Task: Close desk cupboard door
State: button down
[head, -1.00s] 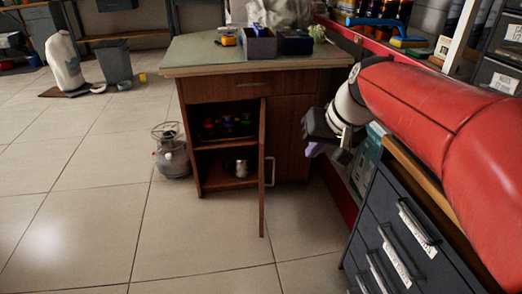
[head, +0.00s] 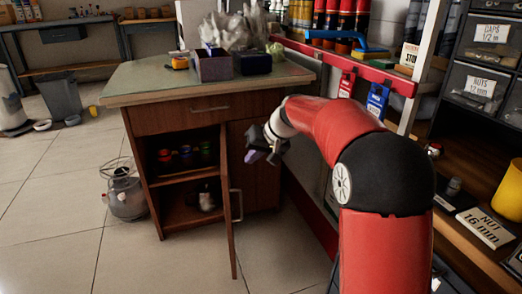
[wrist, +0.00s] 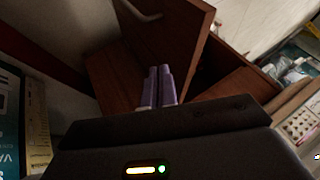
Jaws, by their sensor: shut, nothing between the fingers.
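The desk (head: 200,84) is wooden with a pale green top. Its left cupboard door (head: 230,215) stands open, swung out toward me, seen nearly edge-on, with a metal handle (head: 237,204) on its right face. The open compartment shows coloured cans on a shelf and a metal item below. My gripper (head: 262,155) is in front of the right closed panel (head: 258,185), to the right of the open door and apart from it. In the wrist view my purple fingers (wrist: 158,87) are together and empty, with the door (wrist: 180,35) and its handle (wrist: 140,12) ahead.
A gas cylinder (head: 127,192) stands on the floor left of the desk. Red-edged shelving (head: 340,62) runs along the right, close to my arm. Boxes (head: 212,65) sit on the desk top. The tiled floor in front of the desk is clear.

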jog(key=a, duration=0.2)
jog(key=a+f, duration=0.1)
jog(key=a, duration=0.2)
jog(key=shift+w+f, duration=0.15)
jog(key=shift+f, duration=0.05)
